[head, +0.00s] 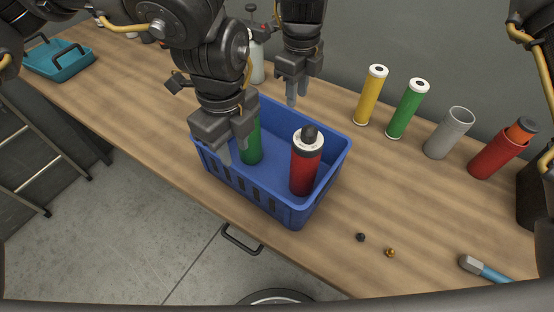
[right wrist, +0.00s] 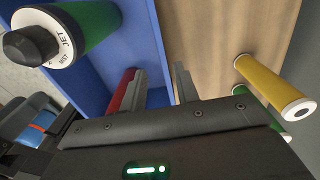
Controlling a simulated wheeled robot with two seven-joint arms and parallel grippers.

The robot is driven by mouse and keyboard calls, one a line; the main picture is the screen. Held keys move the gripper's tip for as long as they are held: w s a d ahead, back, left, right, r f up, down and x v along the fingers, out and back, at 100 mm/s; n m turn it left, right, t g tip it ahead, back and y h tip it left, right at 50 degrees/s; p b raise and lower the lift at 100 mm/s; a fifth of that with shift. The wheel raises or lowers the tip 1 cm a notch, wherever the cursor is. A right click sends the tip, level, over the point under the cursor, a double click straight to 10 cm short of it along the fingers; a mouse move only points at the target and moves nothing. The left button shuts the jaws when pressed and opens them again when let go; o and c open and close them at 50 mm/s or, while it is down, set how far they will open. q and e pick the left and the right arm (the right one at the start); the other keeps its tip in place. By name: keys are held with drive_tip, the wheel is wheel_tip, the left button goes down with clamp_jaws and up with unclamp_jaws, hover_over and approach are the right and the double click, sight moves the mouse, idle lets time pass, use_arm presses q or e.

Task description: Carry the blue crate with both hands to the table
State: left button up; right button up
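The blue crate (head: 272,208) stands on the wooden table. It holds a green canister (head: 252,147) and a red canister (head: 305,170) with a white top and black knob. My left gripper (head: 226,156) is low over the crate's left side; its body hides that rim and most of its fingers. My right gripper (head: 291,96) points down at the far wall, fingers apart and empty. In the right wrist view, the crate (right wrist: 138,38) edge runs between the right fingertips (right wrist: 160,85); contact cannot be told. A green canister (right wrist: 85,25) and a red sliver show there.
The table (head: 400,205) has a yellow tube (head: 371,95), green tube (head: 408,110), grey cup (head: 449,133) and red holder (head: 497,153) at right. Two small knobs (head: 361,237) and a blue-handled tool (head: 490,271) lie in front. A teal tray (head: 60,62) sits far left.

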sight(295, 123)
drive_tip(key=shift+w, duration=0.1)
